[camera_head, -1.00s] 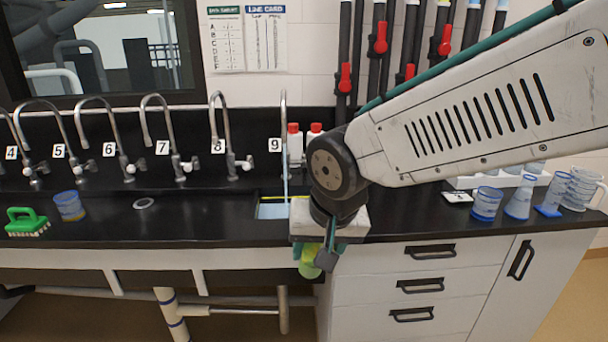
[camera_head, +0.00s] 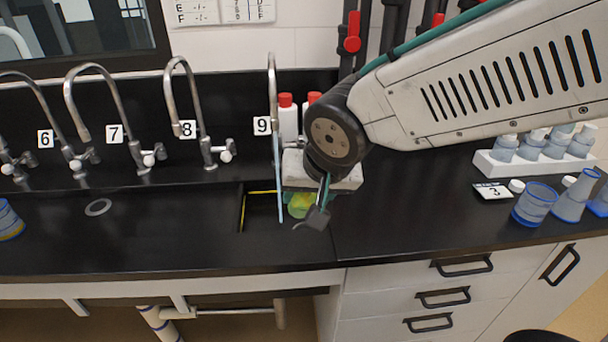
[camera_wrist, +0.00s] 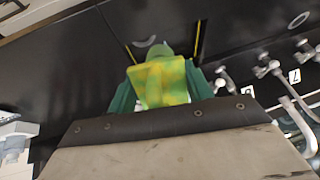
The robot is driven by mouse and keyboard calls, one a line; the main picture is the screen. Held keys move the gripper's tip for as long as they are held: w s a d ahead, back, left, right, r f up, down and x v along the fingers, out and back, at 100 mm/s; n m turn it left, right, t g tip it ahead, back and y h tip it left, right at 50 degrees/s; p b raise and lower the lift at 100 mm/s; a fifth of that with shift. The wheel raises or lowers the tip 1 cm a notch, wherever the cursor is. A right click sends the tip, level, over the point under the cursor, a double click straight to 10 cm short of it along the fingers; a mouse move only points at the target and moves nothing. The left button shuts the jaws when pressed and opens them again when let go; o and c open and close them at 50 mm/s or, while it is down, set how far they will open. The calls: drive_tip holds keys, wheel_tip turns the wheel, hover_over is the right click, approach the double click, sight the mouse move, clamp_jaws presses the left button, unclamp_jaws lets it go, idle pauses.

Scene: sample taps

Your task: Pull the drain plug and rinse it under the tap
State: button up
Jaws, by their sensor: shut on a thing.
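My gripper (camera_head: 314,213) is over the sink by tap 9, shut on a yellow-green thing that looks like the drain plug (camera_head: 299,204). A dark fingertip partly hides it in the head view. In the wrist view the plug (camera_wrist: 160,82) sits between my green fingers (camera_wrist: 165,92). Tap 9 (camera_head: 271,90) has a thin pale-blue stream (camera_head: 278,175) falling just left of my gripper. I cannot tell whether the stream touches the plug. The sink (camera_head: 258,212) looks dark inside with a yellow strip; my gripper covers its right part.
Red-capped white bottles (camera_head: 288,118) stand behind my gripper. Taps 8 (camera_head: 190,100) and 7 (camera_head: 100,110) are to the left. A ring (camera_head: 98,207) lies in the left counter. A bottle rack (camera_head: 530,165) and blue beaker (camera_head: 536,204) stand right.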

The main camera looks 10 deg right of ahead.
drive_tip(key=shift+w, duration=0.5)
drive_tip(key=w+a+f, duration=0.1)
drive_tip(key=w+a, duration=0.1)
drive_tip(key=w, duration=0.4)
drive_tip(key=w+a+f, duration=0.1)
drive_tip(key=w+a, duration=0.1)
drive_tip(key=w, duration=0.4)
drive_tip(key=shift+w+a+f, duration=0.25)
drive_tip(key=shift+a+f, duration=0.05)
drive_tip(key=shift+f, duration=0.05)
drive_tip(key=shift+w+d, duration=0.1)
drive_tip(key=shift+d, duration=0.05)
drive_tip(key=shift+w+d, duration=0.1)
drive_tip(key=shift+d, duration=0.35)
drive_tip(key=shift+a, duration=0.25)
drive_tip(key=shift+s+a, duration=0.2)
drive_tip(key=shift+a, duration=0.15)
drive_tip(key=shift+d, duration=0.15)
drive_tip(key=shift+w+d, duration=0.2)
drive_tip(key=shift+d, duration=0.25)
